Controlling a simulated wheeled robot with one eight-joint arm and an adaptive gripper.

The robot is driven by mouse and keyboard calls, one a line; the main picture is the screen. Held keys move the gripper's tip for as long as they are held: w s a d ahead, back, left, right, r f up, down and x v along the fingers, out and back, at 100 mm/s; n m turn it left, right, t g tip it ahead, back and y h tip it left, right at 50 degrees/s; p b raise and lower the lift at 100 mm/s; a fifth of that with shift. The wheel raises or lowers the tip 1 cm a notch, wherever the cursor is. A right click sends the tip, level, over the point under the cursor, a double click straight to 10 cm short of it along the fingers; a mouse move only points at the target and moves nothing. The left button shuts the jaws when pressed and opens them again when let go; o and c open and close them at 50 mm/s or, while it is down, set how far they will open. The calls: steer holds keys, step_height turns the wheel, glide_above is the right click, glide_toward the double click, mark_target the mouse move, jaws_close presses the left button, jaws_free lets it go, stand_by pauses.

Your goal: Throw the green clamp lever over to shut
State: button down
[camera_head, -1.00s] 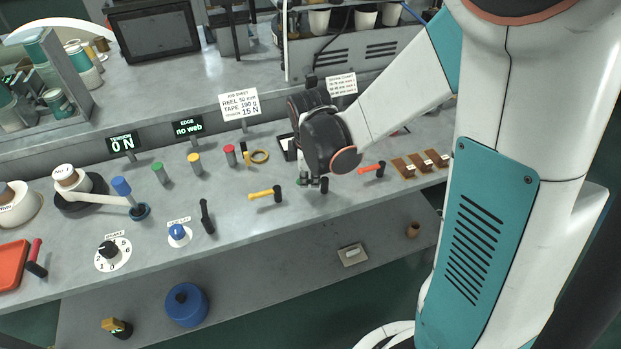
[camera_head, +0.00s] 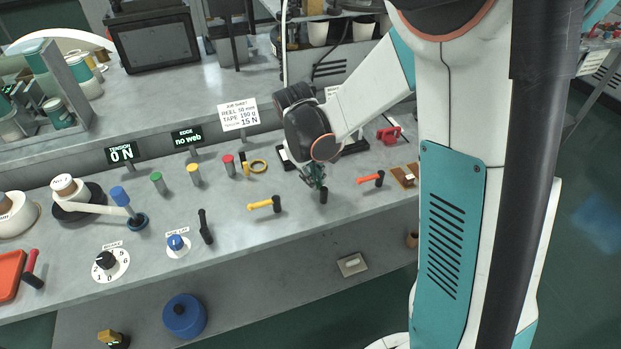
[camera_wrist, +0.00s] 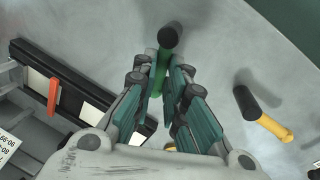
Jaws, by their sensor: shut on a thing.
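The green clamp lever (camera_wrist: 160,78) shows in the wrist view as a short green handle running back from a black round end (camera_wrist: 168,38). My gripper (camera_wrist: 164,72) has its two teal fingers on either side of the green handle and is shut on it. The black end stands out beyond the fingertips. In the head view my gripper (camera_head: 318,183) is low over the bench and the lever's black end (camera_head: 324,196) shows just below it. The green handle is mostly hidden there by the fingers.
A yellow-handled lever (camera_head: 262,204) lies left of my gripper, and a red-handled lever (camera_head: 371,179) lies to the right. A dark rail with pale blocks (camera_wrist: 75,88) is close beside my fingers in the wrist view. The bench's front edge is near.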

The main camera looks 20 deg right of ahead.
steer(key=shift+w+d+m+g, duration=0.15)
steer(key=shift+d+m, duration=0.15)
steer(key=shift+m, duration=0.6)
steer(key=shift+w+d+m+g, duration=0.15)
steer(key=shift+d+m, duration=0.15)
steer(key=shift+m, duration=0.6)
steer(key=shift+s, duration=0.1)
steer(key=c, duration=1.6)
jaws_free()
steer(key=shift+c, duration=0.2)
steer(key=shift+r, duration=0.15)
step_height(320, 180, up, 12)
steer(key=a, duration=0.2)
steer(key=shift+a+f, duration=0.15)
steer(key=shift+f, duration=0.1)
